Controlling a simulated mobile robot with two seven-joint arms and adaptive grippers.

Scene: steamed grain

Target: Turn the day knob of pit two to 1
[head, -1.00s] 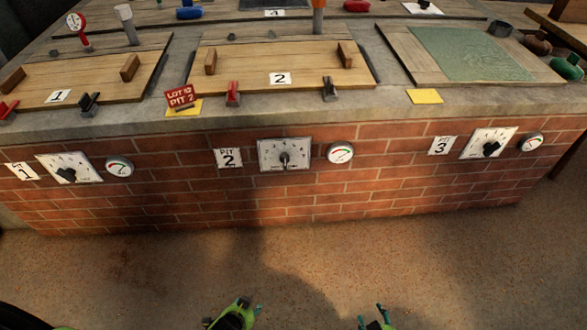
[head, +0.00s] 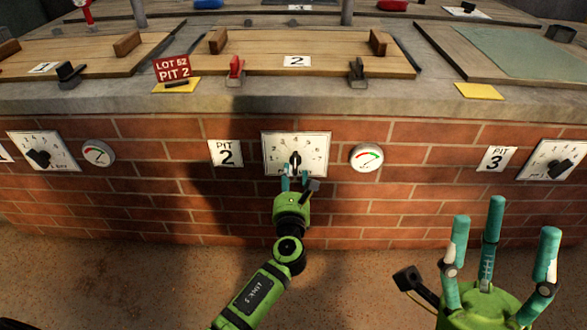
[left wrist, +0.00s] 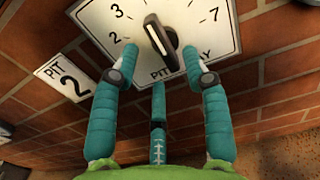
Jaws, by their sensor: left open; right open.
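The day knob of pit two (head: 296,160) is a dark pointer knob on a white numbered dial plate (head: 318,143) on the brick front. In the left wrist view the knob (left wrist: 161,42) stands between my teal fingertips, its bar tilted. The dial plate (left wrist: 226,14) shows 2, 3 and 7 there; other numbers are out of view or hidden. My left gripper (head: 295,182) is open at the dial's lower edge, with fingers on both sides of the knob; I cannot tell if they touch it. My right gripper (head: 505,235) is open and empty at the lower right.
A "PIT 2" label (head: 225,153) is left of the dial and a round gauge (head: 366,157) right of it. Pit one's dial (head: 58,139) and pit three's dial (head: 567,151) flank them. Wooden lids (head: 310,58) lie above. Open floor lies in front.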

